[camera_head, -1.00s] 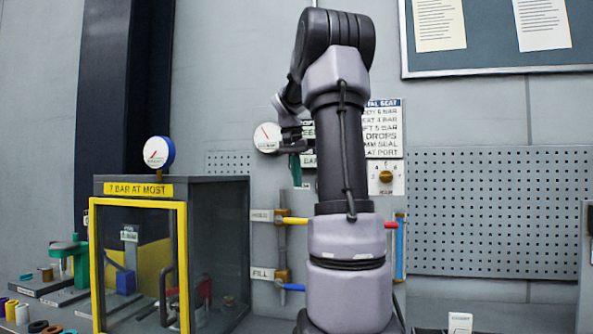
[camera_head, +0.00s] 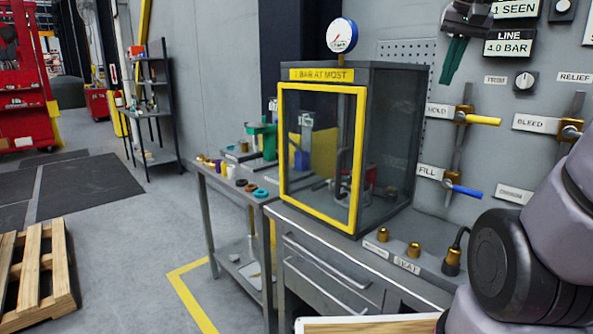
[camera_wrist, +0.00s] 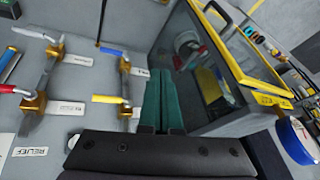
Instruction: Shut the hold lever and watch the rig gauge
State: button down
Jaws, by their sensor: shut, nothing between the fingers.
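The hold lever (camera_head: 484,120) is a yellow handle on a brass valve beside the HOLD label. It lies roughly level, across its upright pipe. In the wrist view the yellow lever (camera_wrist: 107,99) lies left of my fingers. The gauge (camera_head: 342,36) on top of the cabinet has a white face, blue rim and red needle; its scale is too small to read. In the wrist view I see mostly the gauge's blue side (camera_wrist: 297,140). My gripper (camera_head: 453,63), with green fingers, is shut and empty above the hold lever, apart from it. The fingers also show in the wrist view (camera_wrist: 166,75).
A blue fill lever (camera_head: 466,190) is below the hold lever. A bleed valve (camera_head: 570,131) stands to the right, partly behind my arm. The glazed cabinet (camera_head: 360,150) with a yellow frame stands left of the valves. A sign (camera_head: 508,44) reads LINE 4.0 BAR.

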jog(key=s+a+f+n+t+y, duration=0.1)
jog(key=s+a+f+t+y, duration=0.1)
jog(key=s+a+f, duration=0.4)
jog(key=s+f, duration=0.1)
jog(key=s, duration=0.2)
jog(key=shift+a, duration=0.4)
